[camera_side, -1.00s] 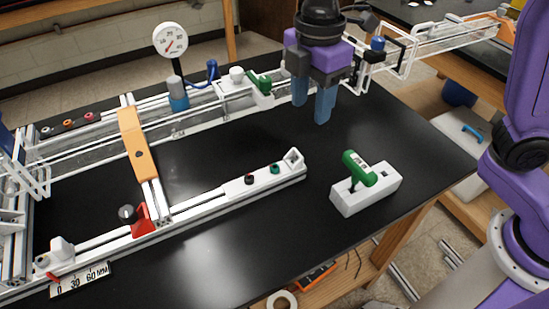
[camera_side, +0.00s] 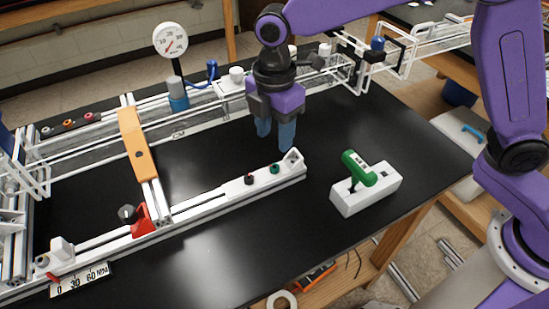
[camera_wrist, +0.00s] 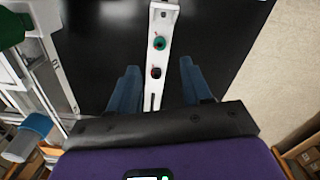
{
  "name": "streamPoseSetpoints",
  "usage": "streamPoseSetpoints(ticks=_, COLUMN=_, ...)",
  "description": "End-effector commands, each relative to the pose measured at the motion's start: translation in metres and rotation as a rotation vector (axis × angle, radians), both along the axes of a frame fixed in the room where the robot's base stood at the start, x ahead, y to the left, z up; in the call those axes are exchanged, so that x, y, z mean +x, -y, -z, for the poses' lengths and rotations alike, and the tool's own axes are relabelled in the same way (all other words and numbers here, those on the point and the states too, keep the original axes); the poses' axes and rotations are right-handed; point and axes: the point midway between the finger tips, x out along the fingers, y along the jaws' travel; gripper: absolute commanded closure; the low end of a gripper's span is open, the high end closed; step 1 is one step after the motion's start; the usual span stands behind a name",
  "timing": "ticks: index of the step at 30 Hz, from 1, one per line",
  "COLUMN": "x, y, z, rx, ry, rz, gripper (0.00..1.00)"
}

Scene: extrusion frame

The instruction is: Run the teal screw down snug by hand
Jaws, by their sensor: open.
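The teal screw (camera_side: 274,169) sits in the white bracket (camera_side: 292,168) at the right end of the near rail, beside a dark screw with a red ring (camera_side: 249,179). In the wrist view the teal screw (camera_wrist: 159,43) lies ahead, between the lines of my fingers, with the dark screw (camera_wrist: 155,73) closer. My gripper (camera_side: 276,145) is open and empty, fingers down, above and behind the bracket in the side view. It also shows in the wrist view (camera_wrist: 158,85). I see no contact with either screw.
A green-handled tool (camera_side: 357,170) stands in a white block (camera_side: 367,190) to the right. An orange crosspiece (camera_side: 136,145) and a red clamp (camera_side: 142,222) lie left. A round dial gauge (camera_side: 170,40) stands behind.

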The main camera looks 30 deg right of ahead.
Motion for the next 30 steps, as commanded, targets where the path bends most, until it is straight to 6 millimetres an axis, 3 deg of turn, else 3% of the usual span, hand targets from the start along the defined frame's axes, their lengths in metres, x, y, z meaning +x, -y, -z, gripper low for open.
streamPoseSetpoints(ticks=6, x=0.0, y=0.001, z=0.042, rx=-0.004, ry=-0.003, rz=0.001, gripper=0.51)
streamPoseSetpoints(ticks=12, x=0.0, y=0.0, z=0.069, rx=-0.003, ry=-0.002, rz=0.001, gripper=0.51)
streamPoseSetpoints(ticks=18, x=0.0, y=0.0, z=0.081, rx=0.0, ry=-0.001, rz=0.001, gripper=0.51)
streamPoseSetpoints(ticks=26, x=0.0, y=0.0, z=0.082, rx=0.0, ry=0.0, rz=0.001, gripper=0.51)
streamPoseSetpoints(ticks=27, x=0.0, y=0.0, z=0.082, rx=0.0, ry=0.0, rz=0.001, gripper=0.55)
streamPoseSetpoints(ticks=30, x=0.0, y=0.0, z=0.082, rx=0.0, ry=0.0, rz=0.001, gripper=0.87)
